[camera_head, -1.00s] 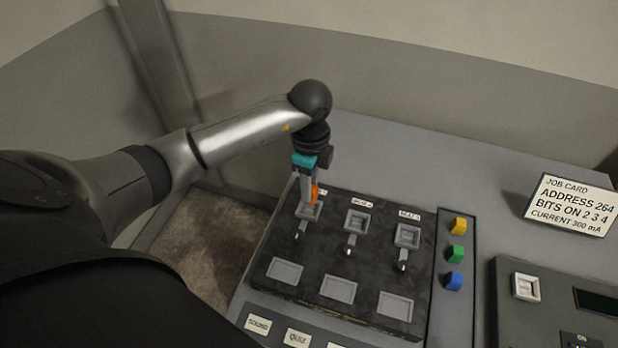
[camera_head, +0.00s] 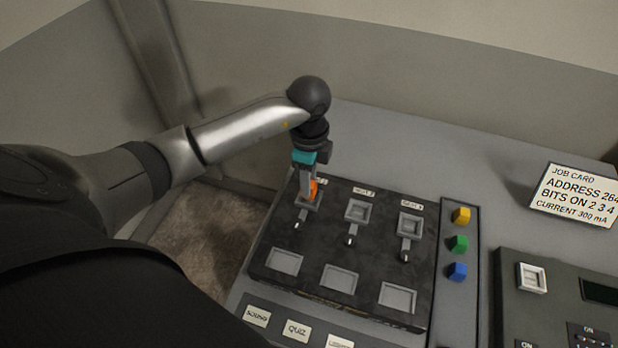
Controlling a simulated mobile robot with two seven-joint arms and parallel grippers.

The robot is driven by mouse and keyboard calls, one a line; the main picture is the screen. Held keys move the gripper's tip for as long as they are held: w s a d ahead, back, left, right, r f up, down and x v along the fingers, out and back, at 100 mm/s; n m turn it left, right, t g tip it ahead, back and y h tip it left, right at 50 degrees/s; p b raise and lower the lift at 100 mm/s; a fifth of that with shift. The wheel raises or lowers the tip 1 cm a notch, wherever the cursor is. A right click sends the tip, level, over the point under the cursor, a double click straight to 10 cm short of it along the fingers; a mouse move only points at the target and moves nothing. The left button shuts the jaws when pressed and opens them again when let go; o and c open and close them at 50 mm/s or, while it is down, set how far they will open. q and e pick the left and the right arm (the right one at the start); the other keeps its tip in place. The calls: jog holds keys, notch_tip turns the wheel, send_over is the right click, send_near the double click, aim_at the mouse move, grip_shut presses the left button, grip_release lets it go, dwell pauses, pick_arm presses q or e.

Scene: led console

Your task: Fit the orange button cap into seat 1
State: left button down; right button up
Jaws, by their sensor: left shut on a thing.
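My left gripper (camera_head: 311,190) points down at the left end of the black panel (camera_head: 320,243). It is shut on the orange button cap (camera_head: 313,187). The cap is at the leftmost square seat (camera_head: 308,204) of the back row, directly over it or at its opening. The fingers hide part of the cap and seat, so I cannot tell how deep the cap is. The label behind this seat is partly covered. The middle seat (camera_head: 358,210) and right seat (camera_head: 410,224) look empty. My right gripper is not in view.
A strip on the right holds yellow (camera_head: 461,215), green (camera_head: 459,243) and blue (camera_head: 457,271) caps. Small levers stand before the seats, with square recesses in front. A job card (camera_head: 576,195) stands at the right, behind a grey-green console (camera_head: 520,310).

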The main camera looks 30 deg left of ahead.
pick_arm(q)
jog(key=shift+f+b, duration=0.7)
jog(key=shift+f, duration=0.45)
dwell(1.0)
jog(key=shift+c, duration=2.3)
grip_release()
notch_tip(320, 180, up, 15)
jog(key=shift+r, duration=0.2)
jog(key=shift+f, duration=0.1)
